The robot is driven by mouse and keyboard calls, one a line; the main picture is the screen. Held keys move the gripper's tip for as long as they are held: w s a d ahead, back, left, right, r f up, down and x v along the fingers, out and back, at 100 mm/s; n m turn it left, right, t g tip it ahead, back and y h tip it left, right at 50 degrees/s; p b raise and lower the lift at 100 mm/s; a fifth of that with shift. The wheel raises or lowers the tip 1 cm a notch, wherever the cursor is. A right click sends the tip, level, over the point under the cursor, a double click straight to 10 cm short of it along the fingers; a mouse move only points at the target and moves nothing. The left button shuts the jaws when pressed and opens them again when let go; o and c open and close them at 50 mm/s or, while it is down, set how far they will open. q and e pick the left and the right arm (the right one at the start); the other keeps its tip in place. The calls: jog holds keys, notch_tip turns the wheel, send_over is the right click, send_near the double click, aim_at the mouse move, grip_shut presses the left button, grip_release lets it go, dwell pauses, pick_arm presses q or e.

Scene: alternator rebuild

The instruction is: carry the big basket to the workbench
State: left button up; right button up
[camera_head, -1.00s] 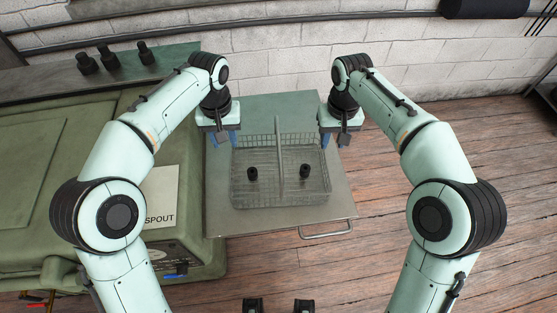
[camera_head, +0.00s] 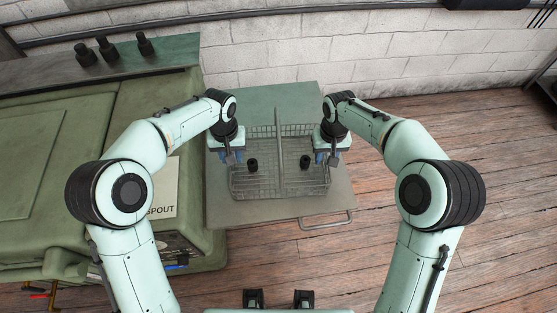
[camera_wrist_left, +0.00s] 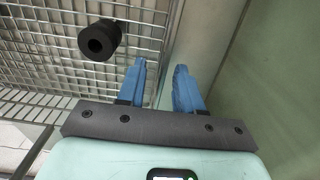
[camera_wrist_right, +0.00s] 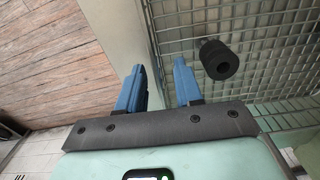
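The big wire basket (camera_head: 280,190) sits on a metal tray-like shelf (camera_head: 235,215) beside a green machine. It has a wire divider down its middle and a black cylindrical part (camera_head: 253,164) in the left half, another (camera_head: 305,162) in the right half. My left gripper (camera_head: 231,157) is at the basket's left side. In the left wrist view its blue fingers (camera_wrist_left: 158,85) are apart near the mesh wall. My right gripper (camera_head: 328,156) is at the right side. In the right wrist view its fingers (camera_wrist_right: 160,85) are apart, with the wall's edge between or just beyond them. I see no firm grip on either side.
The green machine (camera_head: 60,150) with a "SPOUT" label stands close at the left. Several black fittings (camera_head: 113,50) stand on its back ledge. A white brick wall (camera_head: 290,60) is behind. A metal handle (camera_head: 326,220) juts from the shelf's front. Wooden floor lies open at the right.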

pick_arm(q)
jog(key=shift+f, duration=0.75)
pick_arm(e)
jog(key=shift+f, duration=0.75)
pick_arm(q)
jog(key=shift+c, duration=0.3)
pick_arm(e)
jog(key=shift+c, duration=0.3)
pick_arm(q)
grip_shut()
pick_arm(e)
grip_shut()
pick_arm(q)
jog(key=shift+r, duration=0.1)
pick_arm(e)
jog(key=shift+r, duration=0.15)
